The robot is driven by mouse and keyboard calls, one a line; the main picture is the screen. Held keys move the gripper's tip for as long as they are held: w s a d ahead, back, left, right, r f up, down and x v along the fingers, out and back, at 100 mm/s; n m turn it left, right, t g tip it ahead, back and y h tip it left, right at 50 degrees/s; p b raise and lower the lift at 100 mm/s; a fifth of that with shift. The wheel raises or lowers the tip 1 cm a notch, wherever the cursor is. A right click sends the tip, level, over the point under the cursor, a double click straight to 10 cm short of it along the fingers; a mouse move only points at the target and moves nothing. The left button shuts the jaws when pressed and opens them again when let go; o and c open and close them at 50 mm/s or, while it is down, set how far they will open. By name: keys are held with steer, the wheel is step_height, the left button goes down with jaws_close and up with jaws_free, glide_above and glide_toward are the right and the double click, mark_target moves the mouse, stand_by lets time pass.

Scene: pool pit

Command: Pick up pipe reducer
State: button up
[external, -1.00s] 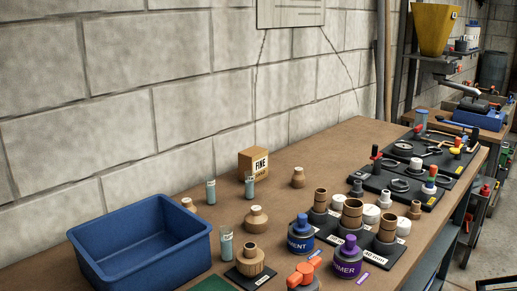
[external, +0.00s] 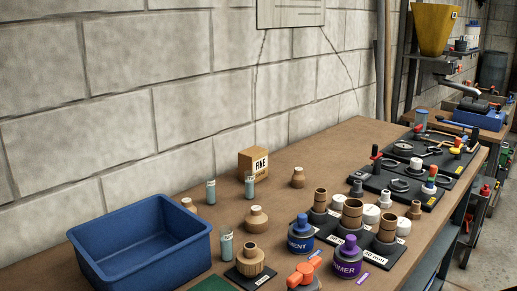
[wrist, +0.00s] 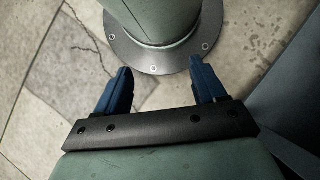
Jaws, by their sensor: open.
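Several tan, stepped fittings that look like pipe reducers stand on the bench in the external view. One tan fitting (external: 256,220) is mid-bench, a smaller one (external: 298,178) is farther back, and another (external: 188,204) is partly hidden behind the blue bin. A ribbed tan fitting (external: 250,262) stands on a black labelled pad. I cannot tell which one the task names. My gripper (wrist: 158,68) shows only in the wrist view, with its two blue fingers apart and nothing between them. It is over the floor, away from the fittings.
A blue bin (external: 85,247) stands at the front left. A box marked FINE (external: 253,163), small vials (external: 226,244), a blue-capped can (external: 301,236), a purple-capped can (external: 348,262) and black trays of tools (external: 375,182) crowd the bench. The wrist view shows a round bolted base plate (wrist: 158,61).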

steer(key=shift+o, duration=0.4)
steer(key=shift+o, duration=0.7)
steer(key=shift+w, duration=0.1)
